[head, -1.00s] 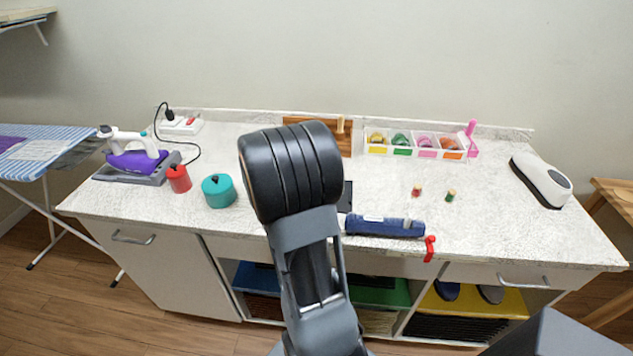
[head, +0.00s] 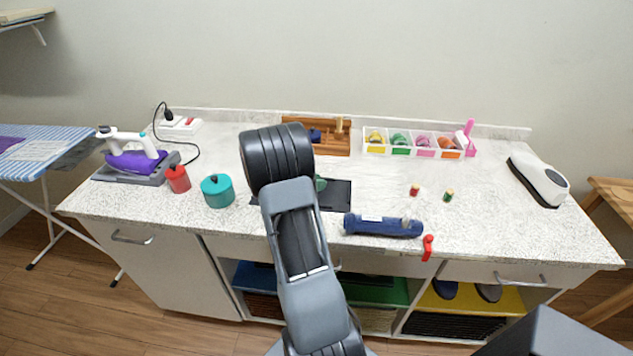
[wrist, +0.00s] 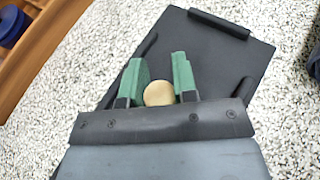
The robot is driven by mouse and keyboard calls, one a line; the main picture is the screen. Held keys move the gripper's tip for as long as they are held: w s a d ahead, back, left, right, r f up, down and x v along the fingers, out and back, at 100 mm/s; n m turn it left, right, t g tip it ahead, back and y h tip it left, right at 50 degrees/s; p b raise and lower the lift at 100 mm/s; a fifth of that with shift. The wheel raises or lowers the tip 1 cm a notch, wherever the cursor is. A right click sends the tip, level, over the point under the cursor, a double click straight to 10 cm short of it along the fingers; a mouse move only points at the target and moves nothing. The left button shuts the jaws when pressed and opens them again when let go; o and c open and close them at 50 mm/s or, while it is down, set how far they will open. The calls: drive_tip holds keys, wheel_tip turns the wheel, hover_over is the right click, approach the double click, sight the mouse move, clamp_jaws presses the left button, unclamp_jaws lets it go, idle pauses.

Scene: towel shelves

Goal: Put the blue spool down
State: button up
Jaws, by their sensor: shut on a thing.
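My gripper (wrist: 158,85) has green fingers and is shut on a small round thing with a pale tan end (wrist: 159,94), taken to be the blue spool. Only that end shows; no blue side is visible on it. The gripper is over a black mat or tray (wrist: 222,50) with raised edge strips. In the head view my arm hides most of the gripper; a bit of green finger (head: 320,183) shows above the black tray (head: 336,196). Whether the spool touches the tray cannot be told.
A wooden rack (head: 334,148) holding a dark blue thing (head: 314,135) stands behind. A white divided box (head: 400,151), a red spool (head: 414,190), a green-sided spool (head: 448,196) and a blue roll (head: 383,227) lie to the right. A teal pot (head: 217,191) stands left.

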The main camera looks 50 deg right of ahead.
drive_tip(key=shift+f, duration=0.15)
drive_tip(key=o, duration=0.9)
